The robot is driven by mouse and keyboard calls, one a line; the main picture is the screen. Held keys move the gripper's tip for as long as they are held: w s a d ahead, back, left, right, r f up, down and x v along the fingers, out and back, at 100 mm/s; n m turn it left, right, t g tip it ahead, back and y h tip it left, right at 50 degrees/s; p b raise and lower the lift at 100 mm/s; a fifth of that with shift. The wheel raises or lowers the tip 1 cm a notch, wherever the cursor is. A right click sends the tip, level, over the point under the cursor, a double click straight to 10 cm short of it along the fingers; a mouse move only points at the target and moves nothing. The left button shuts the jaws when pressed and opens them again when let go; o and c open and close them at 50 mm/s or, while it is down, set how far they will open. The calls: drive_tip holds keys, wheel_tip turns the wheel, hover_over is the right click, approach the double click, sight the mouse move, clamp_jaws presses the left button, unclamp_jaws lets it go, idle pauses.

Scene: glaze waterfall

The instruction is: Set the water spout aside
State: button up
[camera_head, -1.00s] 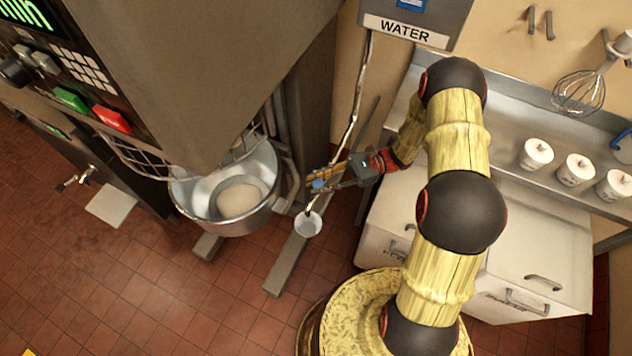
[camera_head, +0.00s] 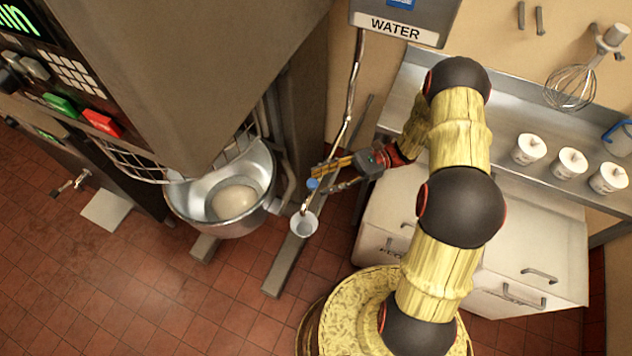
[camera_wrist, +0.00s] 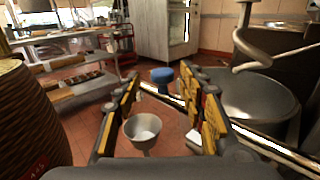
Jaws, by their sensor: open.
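The water spout is a thin metal pipe (camera_head: 351,105) hanging from the grey box labelled WATER (camera_head: 398,22). Its lower end has a blue part (camera_head: 312,184) and a white cup-shaped mouth (camera_head: 304,224). My gripper (camera_head: 325,175) is beside this lower end, with yellow-padded fingers. In the wrist view, my gripper (camera_wrist: 160,82) is open, its fingers wide apart. The blue part (camera_wrist: 162,76) shows between the fingertips, and the white cup (camera_wrist: 143,131) shows lower between the fingers. I cannot tell whether a finger touches the spout.
A large mixer with a metal bowl (camera_head: 262,170) holding pale dough (camera_head: 234,201) stands left of the spout. A metal counter (camera_head: 487,117) with white canisters (camera_head: 568,162) is at the right, with a whisk (camera_head: 571,88) above. The tiled floor at lower left is mostly clear.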

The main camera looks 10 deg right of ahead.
drive_tip(key=shift+w+d, duration=0.15)
drive_tip(key=shift+d, duration=0.9)
drive_tip(key=shift+w+d, duration=0.1)
drive_tip(key=shift+d, duration=0.95)
drive_tip(key=shift+f, duration=0.1)
